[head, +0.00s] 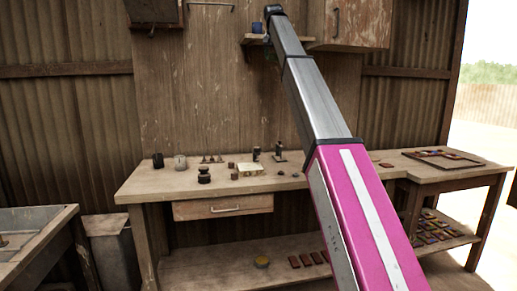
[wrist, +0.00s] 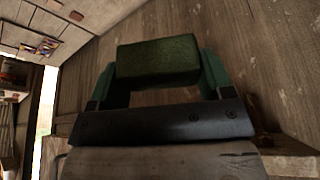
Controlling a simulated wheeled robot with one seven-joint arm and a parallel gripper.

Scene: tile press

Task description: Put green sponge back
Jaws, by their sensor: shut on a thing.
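The green sponge (wrist: 158,60) is a dark green block in the wrist view. My gripper (wrist: 157,68) is shut on it, with one teal finger at each end of the sponge. In the head view my arm reaches up to the small wall shelf (head: 250,40) at the top middle. The gripper and sponge are mostly hidden behind the arm there, and I cannot tell whether the sponge touches the shelf.
A blue cup (head: 257,27) stands on the shelf, close to my arm. A wall cabinet (head: 358,22) hangs just to the right. Below, the workbench (head: 150,184) carries several small tools and pots. A bin (head: 115,255) stands at the left.

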